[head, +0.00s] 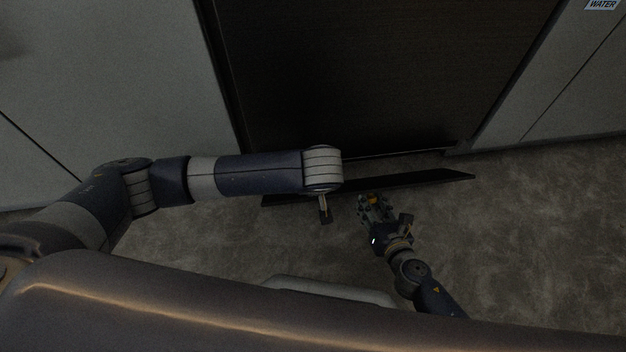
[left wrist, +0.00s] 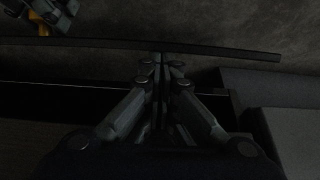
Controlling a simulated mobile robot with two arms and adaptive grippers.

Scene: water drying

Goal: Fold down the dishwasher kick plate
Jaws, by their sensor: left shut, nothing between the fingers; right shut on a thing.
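The kick plate (head: 425,181) is a long dark strip at the foot of the dishwasher (head: 375,70). It stands out from the dark front at a slant, with a dark gap behind it. My right gripper (head: 369,200) is at the plate's near edge, shut on it; the exact contact is small and dim. My left gripper is mostly hidden under its arm in the head view. In the left wrist view my left gripper (left wrist: 161,63) is shut and empty, its tips close to the kick plate (left wrist: 225,50). I cannot tell whether they touch it.
Pale cabinet panels flank the dishwasher, one on the left (head: 100,80) and one on the right (head: 560,90). The grey mottled floor (head: 540,230) is clear at the right. My left arm crosses over the left part of the plate.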

